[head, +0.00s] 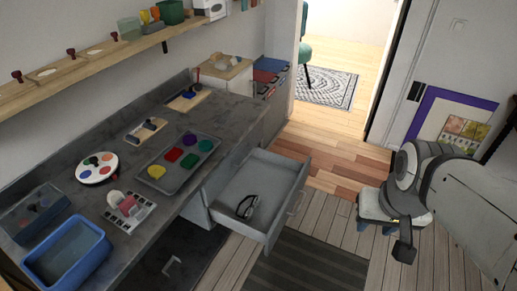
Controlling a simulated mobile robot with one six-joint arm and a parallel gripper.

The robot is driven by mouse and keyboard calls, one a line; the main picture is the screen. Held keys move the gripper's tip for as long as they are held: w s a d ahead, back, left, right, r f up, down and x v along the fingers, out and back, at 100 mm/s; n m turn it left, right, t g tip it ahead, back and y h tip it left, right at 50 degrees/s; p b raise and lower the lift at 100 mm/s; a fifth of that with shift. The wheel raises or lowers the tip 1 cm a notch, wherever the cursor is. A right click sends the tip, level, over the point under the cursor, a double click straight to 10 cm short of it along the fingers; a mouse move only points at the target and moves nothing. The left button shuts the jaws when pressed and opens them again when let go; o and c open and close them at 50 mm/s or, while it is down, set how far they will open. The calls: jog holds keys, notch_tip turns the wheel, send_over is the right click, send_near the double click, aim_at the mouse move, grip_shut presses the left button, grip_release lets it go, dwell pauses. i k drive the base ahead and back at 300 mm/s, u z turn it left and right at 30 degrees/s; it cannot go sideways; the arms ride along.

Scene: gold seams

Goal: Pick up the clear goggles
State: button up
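The goggles (247,207) lie in the open grey drawer (270,175), near its front left corner. They look like a small clear lens piece with a dark strap or rim, too small to make out finely. My arm comes in from the right side. The end of it, my gripper (404,250), hangs above the wooden floor, to the right of the drawer and well apart from the goggles. Its fingers cannot be made out clearly, and nothing shows held in it.
The dark worktop carries a paint tray (185,163), a round palette (97,167), a stamp set (128,206) and a blue bin (66,255). The drawer juts out over a dark striped mat (305,262). A stool seat (372,205) stands behind my arm. Floor between drawer and arm is clear.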

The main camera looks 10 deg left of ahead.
aim_at(249, 212)
jog(key=u, duration=1.2)
jog(key=i, duration=1)
jog(key=u, duration=0.05)
